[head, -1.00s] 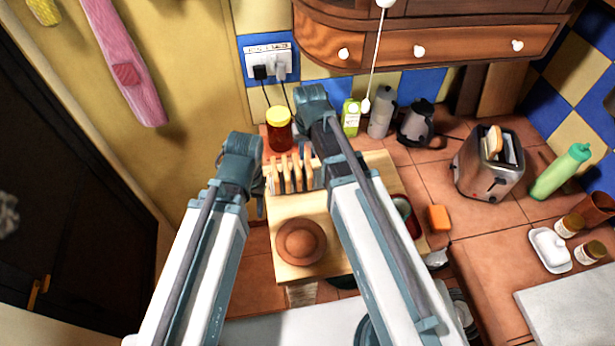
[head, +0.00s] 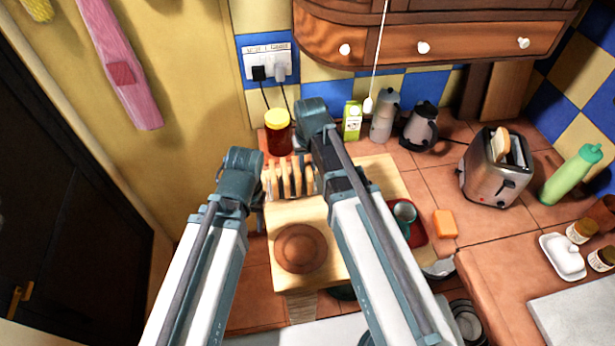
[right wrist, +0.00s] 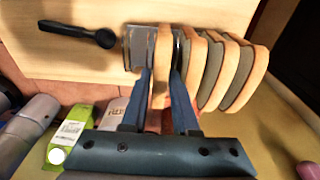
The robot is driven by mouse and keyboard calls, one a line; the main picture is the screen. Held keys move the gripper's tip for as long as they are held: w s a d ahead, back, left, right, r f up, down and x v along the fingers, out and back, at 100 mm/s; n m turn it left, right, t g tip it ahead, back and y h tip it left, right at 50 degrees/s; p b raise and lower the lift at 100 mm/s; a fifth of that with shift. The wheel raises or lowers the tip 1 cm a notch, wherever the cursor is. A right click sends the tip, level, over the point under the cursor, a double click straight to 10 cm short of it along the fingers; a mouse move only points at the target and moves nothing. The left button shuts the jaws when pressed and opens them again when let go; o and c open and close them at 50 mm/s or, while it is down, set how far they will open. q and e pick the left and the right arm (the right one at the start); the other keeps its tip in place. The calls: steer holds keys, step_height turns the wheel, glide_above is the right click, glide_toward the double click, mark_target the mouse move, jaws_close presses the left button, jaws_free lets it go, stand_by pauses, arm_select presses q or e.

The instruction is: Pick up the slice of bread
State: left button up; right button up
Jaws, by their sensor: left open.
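Several slices of bread (head: 283,181) stand upright in a row at the back of a wooden board (head: 337,272) in the head view. The row also shows in the right wrist view (right wrist: 226,75). My right gripper (right wrist: 160,48) has its two fingers on either side of one slice (right wrist: 162,66) near the end of the row. Whether the fingers press on it is not clear. My left gripper (head: 259,205) is open beside the left end of the row, with its fingertips partly hidden.
A yellow-lidded jar (head: 278,133) stands behind the board. A round brown dish (head: 300,248) lies on it, and a cup (head: 404,211) stands on its right. A toaster (head: 492,172) with bread in it stands on the right counter. A dark-handled utensil (right wrist: 78,34) lies near the row.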

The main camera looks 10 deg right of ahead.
jaws_close()
steer(key=shift+r, duration=0.15)
step_height(320, 180, up, 18)
steer(key=p, duration=1.8)
steer(key=shift+f, duration=0.25)
